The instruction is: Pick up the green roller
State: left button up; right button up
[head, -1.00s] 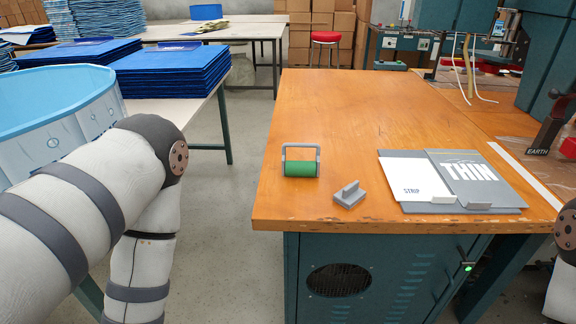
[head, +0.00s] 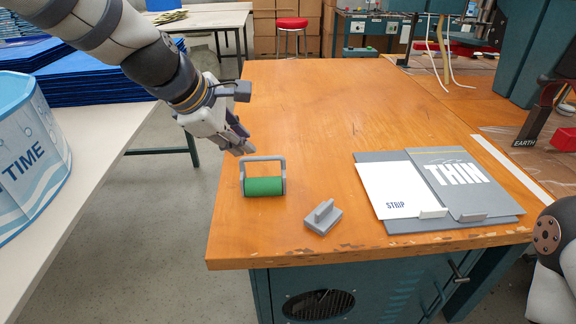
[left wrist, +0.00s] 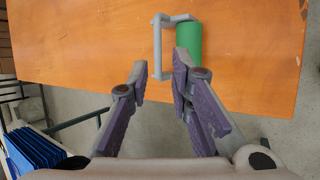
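The green roller (head: 264,187) lies on the wooden table near its front left corner, its grey frame handle (head: 263,159) pointing to the back. In the left wrist view the green roller (left wrist: 188,43) and its grey handle (left wrist: 158,42) show just beyond my fingertips. My left gripper (head: 242,142) hangs above the table edge, behind and slightly left of the roller. My right gripper is out of view; only part of my right arm shows at the right edge.
A grey block with a ridge (head: 323,217) sits right of the roller. A blue TIME bin (head: 30,165) stands left.

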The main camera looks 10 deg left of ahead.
aim_at(262, 157)
pick_arm(q)
jog(key=x, duration=0.1)
jog(key=b+x, duration=0.1)
jog(key=x, duration=0.1)
jog(key=shift+f, duration=0.4)
jog(key=b+x, duration=0.1)
jog(key=x, duration=0.6)
jog(key=shift+w+a+b, duration=0.1)
jog(key=shift+w+b, duration=0.2)
jog(key=shift+b, duration=0.05)
jog(key=shift+r, duration=0.15)
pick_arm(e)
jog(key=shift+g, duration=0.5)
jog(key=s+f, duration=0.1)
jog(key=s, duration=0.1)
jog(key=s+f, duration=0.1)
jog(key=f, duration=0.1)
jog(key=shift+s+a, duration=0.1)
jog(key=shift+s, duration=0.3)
pick_arm(q)
grip_shut()
